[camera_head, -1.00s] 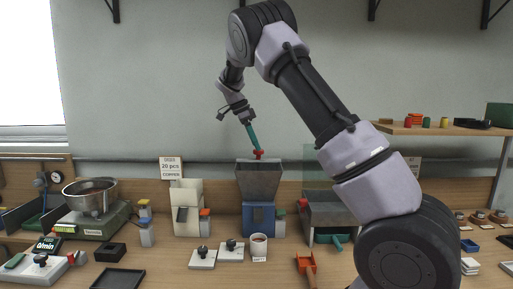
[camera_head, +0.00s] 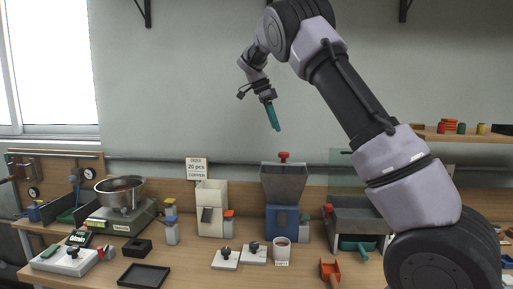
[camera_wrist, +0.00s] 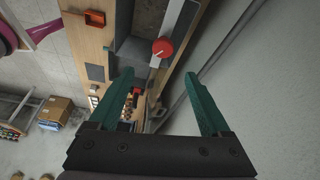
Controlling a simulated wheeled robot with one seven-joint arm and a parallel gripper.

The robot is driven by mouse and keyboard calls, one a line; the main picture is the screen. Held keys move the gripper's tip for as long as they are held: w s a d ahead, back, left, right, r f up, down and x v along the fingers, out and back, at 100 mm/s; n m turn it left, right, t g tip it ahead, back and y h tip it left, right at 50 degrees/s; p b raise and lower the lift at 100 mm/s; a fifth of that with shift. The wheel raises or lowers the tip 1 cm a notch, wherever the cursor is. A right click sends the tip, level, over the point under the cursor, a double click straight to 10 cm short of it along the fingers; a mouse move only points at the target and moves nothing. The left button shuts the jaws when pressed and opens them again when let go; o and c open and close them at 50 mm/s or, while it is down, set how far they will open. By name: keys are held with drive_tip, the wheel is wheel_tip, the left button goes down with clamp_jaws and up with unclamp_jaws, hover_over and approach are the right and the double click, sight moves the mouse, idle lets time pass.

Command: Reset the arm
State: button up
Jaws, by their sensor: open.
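My gripper (camera_head: 274,128) hangs in the air in front of the wall, above the blue machine with the grey hopper (camera_head: 283,183). Its green fingers point down and slightly right. In the wrist view my gripper (camera_wrist: 160,82) has its two green fingers spread apart with nothing between them. A red knob (camera_head: 284,157) stands at the top of the hopper; it also shows in the wrist view (camera_wrist: 163,47), beyond the fingers and apart from them. My arm reaches up from the lower right.
The bench holds a steel bowl (camera_head: 120,192) on a green scale, a white dispenser (camera_head: 211,212), a black tray (camera_head: 145,275), a white cup (camera_head: 282,250) and an orange scoop (camera_head: 330,271). A shelf (camera_head: 466,137) is at right. The wall space around my gripper is clear.

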drive_tip(key=s+d+r+n+t+y, duration=0.1)
drive_tip(key=s+d+r+n+y, duration=0.3)
drive_tip(key=s, duration=0.5)
drive_tip(key=s+d+r+n+t+y, duration=0.1)
drive_tip(key=s+d+r+n, duration=0.2)
drive_tip(key=s+d, duration=0.45)
drive_tip(key=s+a+f+n+t, duration=0.1)
drive_tip(key=s+f+n+t, duration=0.1)
drive_tip(key=s, duration=0.8)
drive_tip(key=s+f+n+t+y, duration=0.1)
drive_tip(key=s+n+t, duration=0.2)
drive_tip(key=s, duration=0.7)
drive_tip(key=shift+a+f+n, duration=0.4)
drive_tip(key=shift+n, duration=0.5)
